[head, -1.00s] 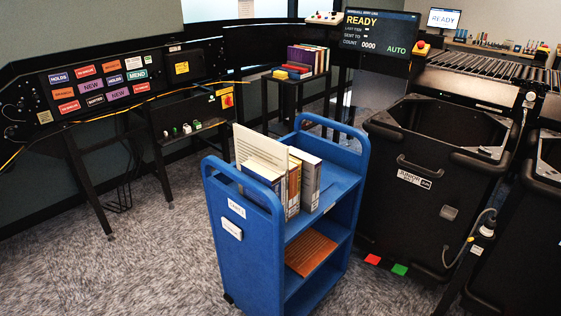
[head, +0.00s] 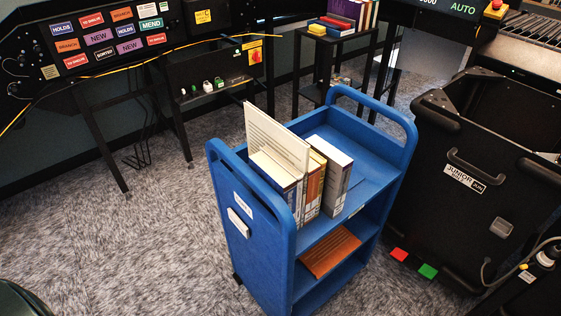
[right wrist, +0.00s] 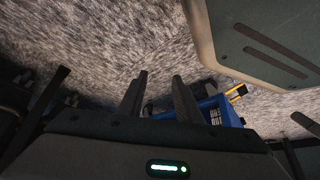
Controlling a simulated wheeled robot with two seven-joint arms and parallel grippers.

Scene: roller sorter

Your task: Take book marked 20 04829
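Several upright books stand on the top shelf of a blue cart (head: 247,262). From left to right there is a book with a white and dark blue spine (head: 287,190), a tall pale board or book (head: 276,138) rising behind it, thin tan and orange books (head: 314,185), and a thicker white and grey book (head: 337,173). The spine print is too small to read, so I cannot tell which is marked 20 04829. My right gripper (right wrist: 159,86) shows in the right wrist view, fingers apart and empty, with part of the blue cart (right wrist: 207,110) beyond it. My left gripper is not in view.
An orange-brown book (head: 330,251) lies on the cart's lower shelf. A black bin (head: 470,215) stands right of the cart, with red and green floor patches (head: 414,262) between. A labelled sorting panel (head: 107,38) and a small book table (head: 340,38) are behind. Carpet at left is clear.

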